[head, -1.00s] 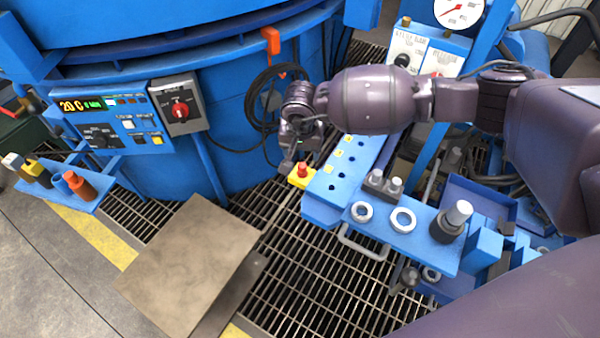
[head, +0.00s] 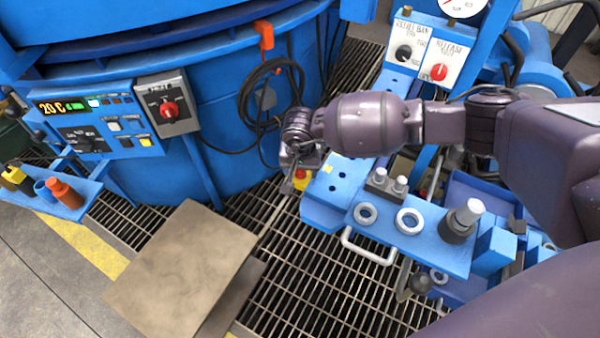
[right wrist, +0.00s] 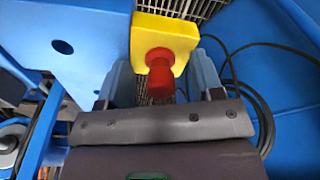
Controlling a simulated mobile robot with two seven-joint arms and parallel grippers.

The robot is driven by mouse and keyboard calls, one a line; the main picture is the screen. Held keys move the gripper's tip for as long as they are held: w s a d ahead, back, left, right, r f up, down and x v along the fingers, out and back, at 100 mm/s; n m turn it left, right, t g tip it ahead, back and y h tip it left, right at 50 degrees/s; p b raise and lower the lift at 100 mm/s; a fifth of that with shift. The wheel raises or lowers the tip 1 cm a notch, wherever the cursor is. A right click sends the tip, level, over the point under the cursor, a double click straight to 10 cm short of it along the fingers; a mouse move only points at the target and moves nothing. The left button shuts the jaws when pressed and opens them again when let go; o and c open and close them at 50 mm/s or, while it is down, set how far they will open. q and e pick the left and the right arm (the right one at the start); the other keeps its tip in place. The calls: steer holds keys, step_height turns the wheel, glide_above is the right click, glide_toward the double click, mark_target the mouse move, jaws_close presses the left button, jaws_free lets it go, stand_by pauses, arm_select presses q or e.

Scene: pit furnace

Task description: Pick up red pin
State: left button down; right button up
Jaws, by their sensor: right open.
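The red pin (right wrist: 158,75) is a short red knob with a wider head, standing on a yellow block (right wrist: 165,38) at the end of a blue perforated panel (right wrist: 65,45). In the head view the red pin (head: 301,173) is small and partly hidden by my right gripper (head: 288,184). In the right wrist view the two fingers of my right gripper (right wrist: 162,80) are open, one on each side of the pin. I cannot tell whether either finger touches it. My left gripper is not in view.
A blue tray (head: 440,252) with metal rings and a dark grey cylinder lies right of the gripper. A black cable (head: 245,100) hangs on the blue furnace wall (head: 225,90) close behind. A flat brown plate (head: 180,270) lies over the floor grating at the left front.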

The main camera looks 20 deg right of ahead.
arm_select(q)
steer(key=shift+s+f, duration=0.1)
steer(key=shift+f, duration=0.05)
arm_select(e)
steer(key=c, duration=1.1)
steer(key=shift+o, duration=0.2)
steer(key=shift+r, duration=0.15)
